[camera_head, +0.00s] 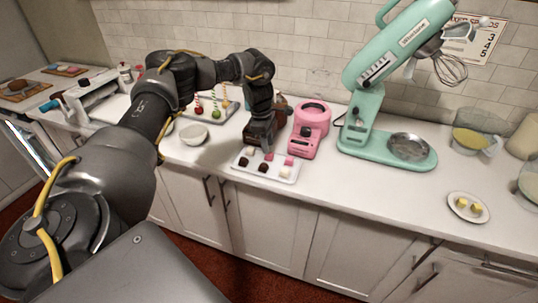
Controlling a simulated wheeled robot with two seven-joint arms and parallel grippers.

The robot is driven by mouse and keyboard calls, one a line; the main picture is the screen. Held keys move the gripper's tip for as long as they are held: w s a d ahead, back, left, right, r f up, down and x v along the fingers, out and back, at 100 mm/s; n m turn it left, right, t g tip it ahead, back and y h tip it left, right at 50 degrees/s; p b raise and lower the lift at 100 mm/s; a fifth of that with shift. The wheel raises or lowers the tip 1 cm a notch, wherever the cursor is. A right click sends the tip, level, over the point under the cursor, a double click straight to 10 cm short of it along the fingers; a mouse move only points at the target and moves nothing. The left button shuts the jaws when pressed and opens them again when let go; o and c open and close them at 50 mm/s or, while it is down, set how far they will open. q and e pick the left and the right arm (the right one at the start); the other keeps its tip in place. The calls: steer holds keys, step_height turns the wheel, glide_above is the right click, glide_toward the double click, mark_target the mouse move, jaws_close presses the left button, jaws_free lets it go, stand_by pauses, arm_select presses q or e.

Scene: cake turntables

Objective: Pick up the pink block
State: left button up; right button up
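A small white tray (266,174) lies near the counter's front edge with several small blocks on it in brown, white and pink. One pink block (289,161) sits at the tray's back right. Another pink block (269,157) shows just below my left gripper's fingertips. My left gripper (267,148) points down over the back middle of the tray. The fingers are small and dark here, so I cannot tell whether they are open or shut, or whether they touch a block. My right gripper is not in view.
A pink machine (309,130) stands just right of the tray. A mint stand mixer (385,150) is further right, and a plate with yellow pieces (468,207) lies near the front edge. A white bowl (193,133) is left. The counter's front middle right is clear.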

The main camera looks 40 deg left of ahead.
mark_target(270, 158)
arm_select(q)
step_height(270, 158, down, 4)
steer(key=shift+w+d+r+p, duration=0.1)
steer(key=shift+d+r+p, duration=0.1)
steer(key=shift+p, duration=0.2)
steer(key=c, duration=0.6)
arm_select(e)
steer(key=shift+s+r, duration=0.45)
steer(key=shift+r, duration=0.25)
arm_select(q)
steer(key=shift+r+b, duration=0.5)
steer(key=s+d+r+b, duration=0.1)
steer(key=s+r, duration=1.1)
steer(key=s, duration=0.2)
steer(key=shift+d, duration=0.2)
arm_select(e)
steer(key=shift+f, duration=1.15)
